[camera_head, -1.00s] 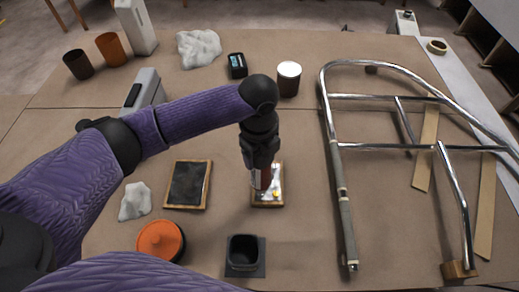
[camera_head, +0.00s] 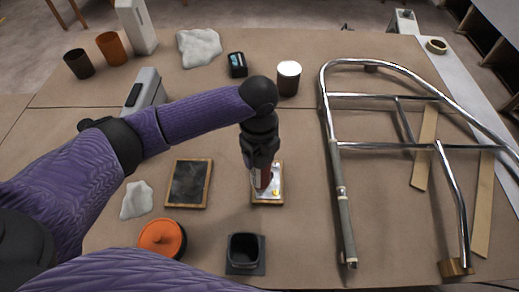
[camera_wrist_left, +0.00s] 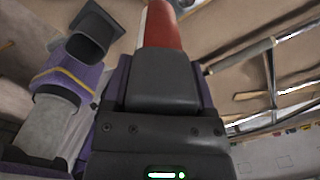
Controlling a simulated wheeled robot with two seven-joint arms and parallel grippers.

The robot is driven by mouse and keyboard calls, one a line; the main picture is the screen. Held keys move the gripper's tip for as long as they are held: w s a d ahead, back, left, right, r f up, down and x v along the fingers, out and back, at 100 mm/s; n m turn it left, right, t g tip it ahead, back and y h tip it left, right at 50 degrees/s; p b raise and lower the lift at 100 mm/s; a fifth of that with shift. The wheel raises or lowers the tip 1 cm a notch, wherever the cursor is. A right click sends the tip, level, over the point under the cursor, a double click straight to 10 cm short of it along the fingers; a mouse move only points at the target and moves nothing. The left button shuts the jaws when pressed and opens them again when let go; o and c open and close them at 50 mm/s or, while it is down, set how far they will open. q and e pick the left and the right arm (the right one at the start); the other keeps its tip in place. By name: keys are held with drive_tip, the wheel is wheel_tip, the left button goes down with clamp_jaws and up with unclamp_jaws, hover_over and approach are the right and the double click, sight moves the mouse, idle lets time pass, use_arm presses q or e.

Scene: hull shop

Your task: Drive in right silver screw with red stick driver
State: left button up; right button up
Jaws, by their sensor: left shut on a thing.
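My left gripper (camera_head: 262,168) is shut on the red stick driver (camera_head: 266,178), which points down at a small wood-edged board (camera_head: 268,202) with a pale plate. The driver's red handle also shows in the left wrist view (camera_wrist_left: 162,28), rising from my jaws. The driver's tip is hidden, so I cannot tell whether it touches a screw. A yellow-gold spot (camera_head: 276,192) shows on the plate to the right of the driver. I cannot make out the right silver screw. My right gripper is not in view.
A black square holder (camera_head: 246,268) stands in front of the board, an orange-lidded pot (camera_head: 160,238) at front left. A dark framed panel (camera_head: 188,203) lies left of the board. A metal tube frame (camera_head: 341,205) fills the right side. A white-topped can (camera_head: 288,86) stands behind.

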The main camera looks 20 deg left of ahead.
use_arm(q)
drive_tip(key=shift+f, duration=0.55)
idle(0.6)
drive_tip(key=shift+p, duration=0.6)
idle(1.6)
drive_tip(key=shift+f+p, duration=0.35)
drive_tip(key=shift+p, duration=0.7)
idle(2.3)
wheel_tip(320, 180, up, 6)
drive_tip(key=p, duration=0.7)
drive_tip(key=shift+r, duration=0.15)
